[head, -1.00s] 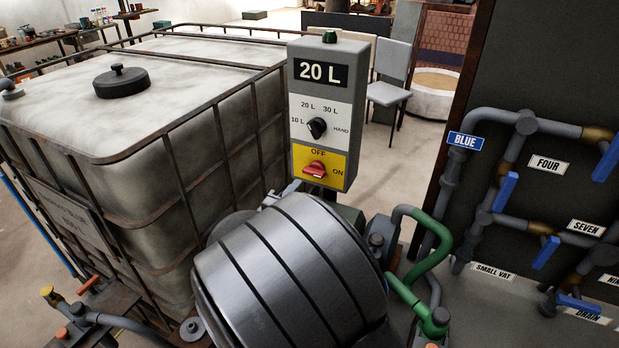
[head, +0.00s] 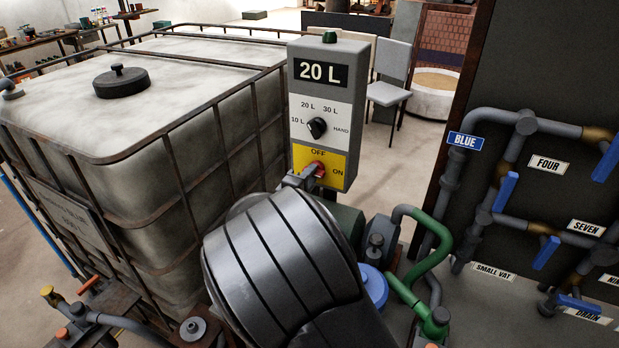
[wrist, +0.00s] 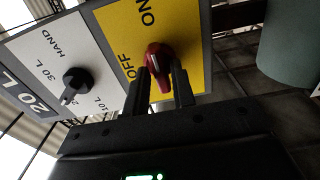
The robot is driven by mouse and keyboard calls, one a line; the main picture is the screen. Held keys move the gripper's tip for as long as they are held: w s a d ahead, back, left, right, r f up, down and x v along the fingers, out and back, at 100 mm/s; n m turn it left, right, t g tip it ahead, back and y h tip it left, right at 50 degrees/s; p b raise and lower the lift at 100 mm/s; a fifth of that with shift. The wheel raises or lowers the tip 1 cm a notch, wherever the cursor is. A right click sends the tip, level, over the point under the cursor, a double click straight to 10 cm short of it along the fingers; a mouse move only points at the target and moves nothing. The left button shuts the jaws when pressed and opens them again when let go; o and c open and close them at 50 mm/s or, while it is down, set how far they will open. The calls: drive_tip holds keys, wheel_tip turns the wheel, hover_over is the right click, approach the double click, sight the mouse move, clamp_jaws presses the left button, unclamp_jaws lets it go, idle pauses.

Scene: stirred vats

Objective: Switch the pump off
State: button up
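The pump switch is a red knob on the yellow panel (head: 330,158) at the bottom of a grey control box (head: 353,120). In the wrist view the red knob (wrist: 158,60) has its handle lying along the line toward ON, with OFF to one side. My gripper (head: 306,178) is at the knob and partly covers it in the head view. In the wrist view my gripper (wrist: 165,75) is open, its two dark fingers apart on either side of the red handle. Whether they touch it I cannot tell. The box display reads 20 L.
A black selector knob (head: 317,127) sits on the white panel above the switch. A caged white tank (head: 150,130) stands close on the left. Green pipes (head: 435,250) and a valve board with blue levers (head: 505,190) stand on the right.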

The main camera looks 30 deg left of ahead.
clamp_jaws()
drive_tip(key=shift+n, duration=9)
drive_tip(key=shift+o, duration=1.4)
unclamp_jaws()
